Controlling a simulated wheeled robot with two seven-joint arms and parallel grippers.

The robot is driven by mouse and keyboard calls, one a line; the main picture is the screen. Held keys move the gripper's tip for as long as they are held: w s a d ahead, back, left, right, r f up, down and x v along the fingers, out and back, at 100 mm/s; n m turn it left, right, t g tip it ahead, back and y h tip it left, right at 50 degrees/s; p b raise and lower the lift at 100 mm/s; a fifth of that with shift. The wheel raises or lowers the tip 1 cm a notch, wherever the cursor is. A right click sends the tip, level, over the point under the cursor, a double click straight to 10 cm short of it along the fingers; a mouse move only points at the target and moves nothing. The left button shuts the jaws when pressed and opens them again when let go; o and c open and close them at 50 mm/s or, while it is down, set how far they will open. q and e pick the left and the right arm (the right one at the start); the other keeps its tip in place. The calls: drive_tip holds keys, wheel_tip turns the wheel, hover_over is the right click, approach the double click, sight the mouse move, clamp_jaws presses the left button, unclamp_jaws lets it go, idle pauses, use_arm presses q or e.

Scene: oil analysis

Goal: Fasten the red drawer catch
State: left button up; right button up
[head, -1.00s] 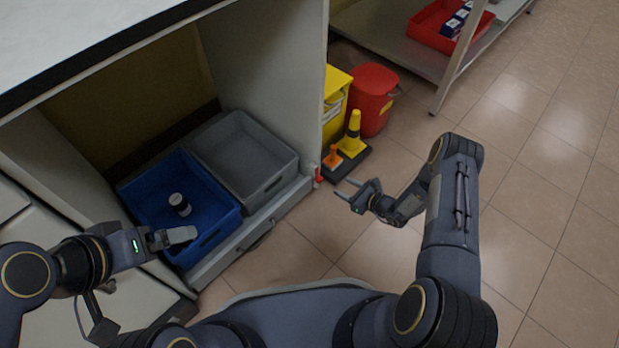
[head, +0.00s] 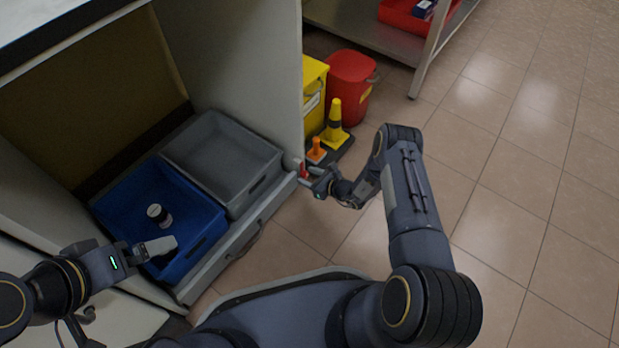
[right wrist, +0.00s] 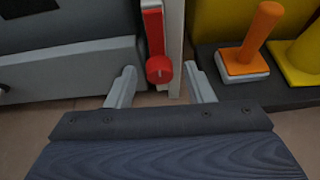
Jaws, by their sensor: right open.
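The red drawer catch (right wrist: 158,68) is at the right end of the drawer front, by the cabinet's side panel. It has a red upright strip and a round red knob. In the head view the catch (head: 303,172) is small and partly hidden by my right gripper (head: 306,176). The right gripper (right wrist: 162,88) is open, with one finger on each side of the knob and no clear contact. The drawer (head: 232,250) holds a blue bin and a grey bin. My left gripper (head: 158,247) is over the blue bin's front edge; its finger gap is not clear.
The blue bin (head: 203,243) holds a dark bottle with a white cap (head: 158,214). The grey bin (head: 222,128) looks empty. Floor at the right is clear.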

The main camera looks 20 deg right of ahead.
drive_tip(key=c, duration=1)
drive_tip(key=shift+r, duration=0.1)
drive_tip(key=shift+s+n+t+h+p, duration=0.15)
drive_tip(key=shift+n+t+h+p, duration=0.5)
drive_tip(key=shift+n, duration=0.55)
drive_tip(key=n+p, duration=0.1)
drive_tip(key=n+t+h, duration=0.1)
drive_tip(key=n, duration=0.1)
drive_tip(key=shift+s+a+f+t+p, duration=0.1)
drive_tip(key=shift+a+f+t+p, duration=0.05)
drive_tip(key=shift+f+t+p, duration=0.15)
drive_tip(key=n+t+h, duration=0.1)
drive_tip(key=n+t, duration=0.1)
drive_tip(key=n, duration=0.1)
drive_tip(key=shift+f+n, duration=0.1)
drive_tip(key=shift+n, duration=0.2)
drive_tip(key=n+t, duration=0.1)
drive_tip(key=n, duration=0.3)
drive_tip(key=shift+f+t+b, duration=0.15)
drive_tip(key=shift+t+b, duration=0.2)
drive_tip(key=shift+n, duration=0.5)
